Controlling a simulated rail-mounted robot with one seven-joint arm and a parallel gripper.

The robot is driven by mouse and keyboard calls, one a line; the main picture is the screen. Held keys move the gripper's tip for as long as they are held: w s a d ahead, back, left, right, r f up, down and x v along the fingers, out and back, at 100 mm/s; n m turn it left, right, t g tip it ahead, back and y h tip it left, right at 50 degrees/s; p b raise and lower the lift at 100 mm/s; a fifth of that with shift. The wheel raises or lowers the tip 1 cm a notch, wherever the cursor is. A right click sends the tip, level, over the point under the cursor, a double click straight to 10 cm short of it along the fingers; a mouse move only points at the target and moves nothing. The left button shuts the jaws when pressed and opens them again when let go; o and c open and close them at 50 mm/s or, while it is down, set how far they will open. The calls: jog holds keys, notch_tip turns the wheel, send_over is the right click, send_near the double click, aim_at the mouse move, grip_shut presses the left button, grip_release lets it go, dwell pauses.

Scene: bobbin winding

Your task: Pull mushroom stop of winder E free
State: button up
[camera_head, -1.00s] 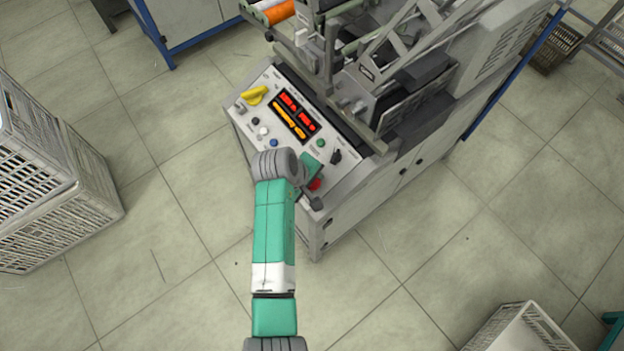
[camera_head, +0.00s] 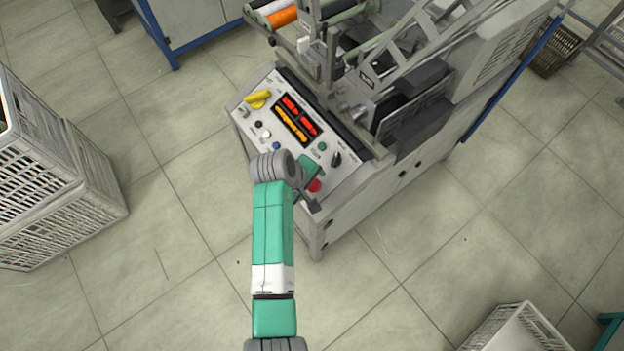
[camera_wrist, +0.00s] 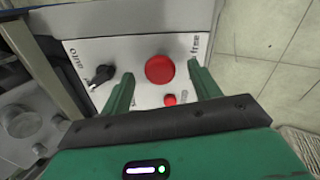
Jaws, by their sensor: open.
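The mushroom stop (camera_wrist: 160,69) is a round red button on the winder's light panel (camera_wrist: 140,50), in the middle of the wrist view. In the head view the red stop (camera_head: 314,186) shows partly at the panel's near right corner, beside my gripper. My gripper (camera_wrist: 160,67) is open and empty. Its two green fingers lie on either side of the stop in the wrist view, with visible gaps. I cannot tell how far they are above the panel. The word "free" is printed to the right of the stop. The winder's letter cannot be read.
A smaller red button (camera_wrist: 170,99) sits just below the stop, between the fingers. A black rotary knob (camera_wrist: 101,75) is left of the left finger. White crates (camera_head: 60,190) stand left; floor between is clear.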

jog(key=p+v, duration=0.6)
jog(key=shift+p, duration=0.35)
jog(key=shift+a+r, duration=0.1)
